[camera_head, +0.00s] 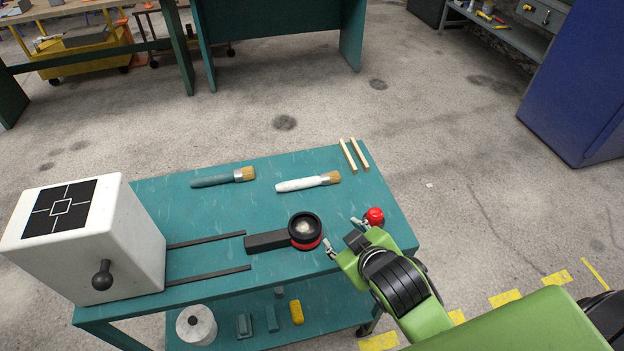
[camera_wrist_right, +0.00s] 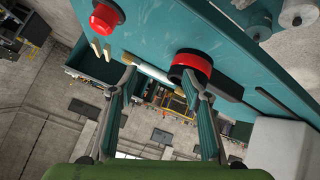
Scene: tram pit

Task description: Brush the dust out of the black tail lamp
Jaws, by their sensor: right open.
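The black tail lamp (camera_head: 305,228) lies on the teal table, round with a red band and a pale, dusty-looking inside. It also shows in the wrist view (camera_wrist_right: 189,67), where its inside is hidden. A brush with a white handle (camera_head: 300,184) and one with a teal handle (camera_head: 214,181) lie behind it, bristles to the right. The white brush shows partly in the wrist view (camera_wrist_right: 152,72). My right gripper (camera_head: 342,232) is open and empty, just right of the lamp; its fingers also show in the wrist view (camera_wrist_right: 160,75). My left gripper is out of view.
A red knob (camera_head: 374,216) stands close to the right gripper. Two wooden sticks (camera_head: 354,155) lie at the back right. A dark block (camera_head: 266,241) adjoins the lamp. Two dark rails (camera_head: 207,240) lead to a white box (camera_head: 128,245) with a lever.

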